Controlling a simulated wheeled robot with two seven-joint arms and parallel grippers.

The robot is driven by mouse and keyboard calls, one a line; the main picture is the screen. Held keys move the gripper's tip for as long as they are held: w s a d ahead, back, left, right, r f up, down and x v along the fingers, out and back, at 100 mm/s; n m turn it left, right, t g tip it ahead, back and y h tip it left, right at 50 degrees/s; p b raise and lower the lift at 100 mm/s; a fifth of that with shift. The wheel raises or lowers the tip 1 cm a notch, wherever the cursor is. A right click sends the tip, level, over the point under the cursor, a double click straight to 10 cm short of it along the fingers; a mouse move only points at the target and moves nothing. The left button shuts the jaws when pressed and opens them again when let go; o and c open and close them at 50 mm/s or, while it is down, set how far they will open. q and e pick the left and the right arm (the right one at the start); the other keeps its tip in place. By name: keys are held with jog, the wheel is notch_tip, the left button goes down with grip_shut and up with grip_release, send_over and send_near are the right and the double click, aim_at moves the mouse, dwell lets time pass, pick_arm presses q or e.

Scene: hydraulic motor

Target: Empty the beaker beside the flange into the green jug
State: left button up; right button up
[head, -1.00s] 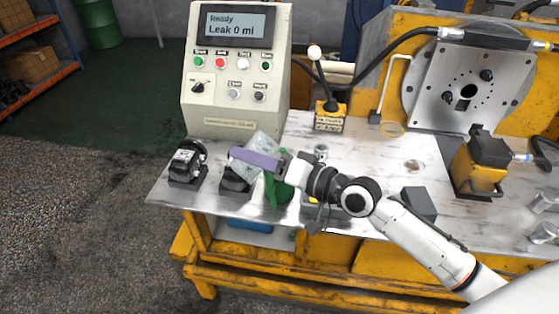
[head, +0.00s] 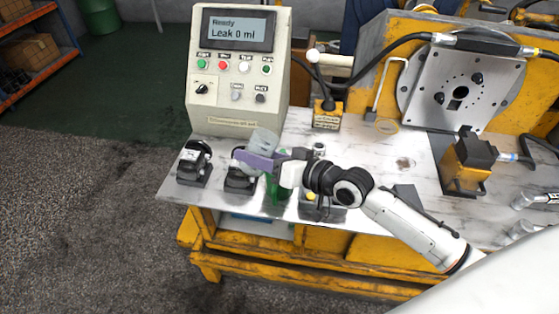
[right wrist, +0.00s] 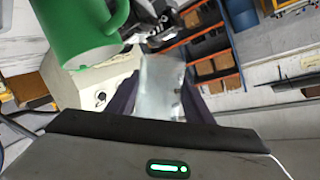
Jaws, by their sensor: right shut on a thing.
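My right gripper (head: 262,161), with purple fingers, is shut on a clear beaker (head: 265,139) and holds it above the table, slightly tilted. The beaker also shows between the fingers in the right wrist view (right wrist: 160,88). I cannot tell whether any liquid is in it. The green jug (head: 279,190) stands on the table just below and right of the beaker, partly hidden by my gripper. The jug also shows large at the top left of the right wrist view (right wrist: 78,28). The flange (head: 462,88) is the metal plate with holes at the right. My left gripper is not in view.
A control box (head: 238,70) reading "Leak 0 ml" stands behind the beaker. Two black devices (head: 193,163) (head: 240,181) sit at the table's left end. A yellow-based lever (head: 327,113) and a yellow block (head: 468,164) stand farther right. The table between them is mostly clear.

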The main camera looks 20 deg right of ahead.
jog(key=shift+d+r+n+p, duration=0.2)
jog(key=shift+n+p, duration=0.2)
jog(key=shift+p, duration=0.55)
jog(key=shift+d+f+n+h+p, duration=0.15)
jog(key=shift+n+h+p, duration=0.25)
jog(key=shift+p, duration=0.5)
jog(key=shift+w+d+f+n+h, duration=0.1)
jog(key=shift+d+f+n+h, duration=0.1)
jog(key=shift+f+n+h, duration=0.15)
jog(key=shift+r, duration=0.1)
jog(key=shift+w+d+f+n+h, duration=0.15)
jog(key=shift+d+f+n+h, duration=0.2)
jog(key=shift+d+n+h, duration=0.5)
jog(key=shift+a, duration=0.2)
